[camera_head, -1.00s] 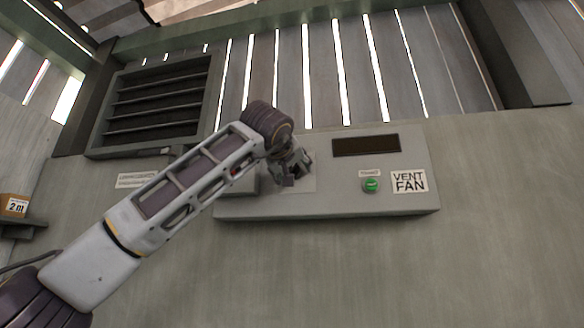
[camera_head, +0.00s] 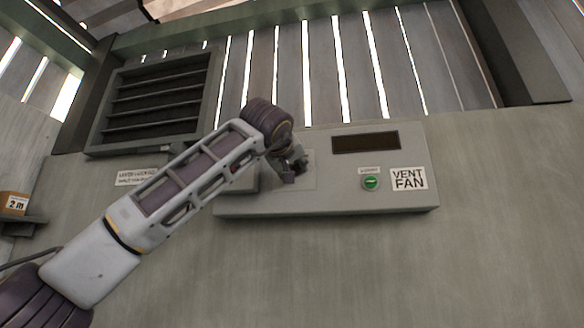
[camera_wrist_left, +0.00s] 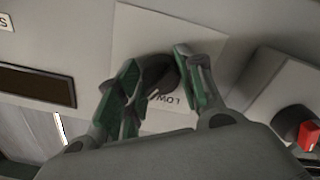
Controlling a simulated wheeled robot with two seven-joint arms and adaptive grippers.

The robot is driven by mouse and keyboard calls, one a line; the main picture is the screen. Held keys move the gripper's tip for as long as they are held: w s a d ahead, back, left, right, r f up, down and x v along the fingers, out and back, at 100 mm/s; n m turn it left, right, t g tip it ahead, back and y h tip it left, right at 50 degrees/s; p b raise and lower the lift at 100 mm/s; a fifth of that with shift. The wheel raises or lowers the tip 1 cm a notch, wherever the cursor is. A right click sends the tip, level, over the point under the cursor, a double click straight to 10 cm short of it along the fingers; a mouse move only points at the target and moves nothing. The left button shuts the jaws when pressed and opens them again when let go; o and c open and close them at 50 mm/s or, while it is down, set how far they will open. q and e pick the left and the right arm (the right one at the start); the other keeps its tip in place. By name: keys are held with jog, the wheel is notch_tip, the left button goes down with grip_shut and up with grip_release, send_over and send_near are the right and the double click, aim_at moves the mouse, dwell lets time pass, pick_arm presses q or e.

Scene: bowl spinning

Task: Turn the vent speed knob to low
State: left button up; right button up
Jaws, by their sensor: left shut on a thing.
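The vent fan control panel (camera_head: 340,200) is a grey box on the wall. My left gripper (camera_head: 296,172) is at its left part, over a pale plate. In the left wrist view the dark round knob (camera_wrist_left: 157,74) sits on the pale plate (camera_wrist_left: 140,35), between the two green-padded fingers of my left gripper (camera_wrist_left: 160,85). The fingers are shut on the knob. The word LOW (camera_wrist_left: 163,101) shows upside down beside the knob. The knob's pointer is hidden. My right gripper is not in view.
The panel carries a dark display (camera_head: 365,142), a green button (camera_head: 370,183) and a VENT FAN label (camera_head: 408,179). A red switch (camera_wrist_left: 309,135) on a grey box is beside the plate. A louvred vent (camera_head: 155,100) is up left. The wall below is clear.

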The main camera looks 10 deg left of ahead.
pick_arm(q)
jog(key=shift+n, duration=0.3)
jog(key=n, duration=0.5)
jog(key=shift+n+b, duration=0.5)
jog(key=shift+n, duration=2.5)
jog(key=shift+d+f, duration=0.1)
jog(key=o, duration=1)
jog(key=shift+s, duration=0.15)
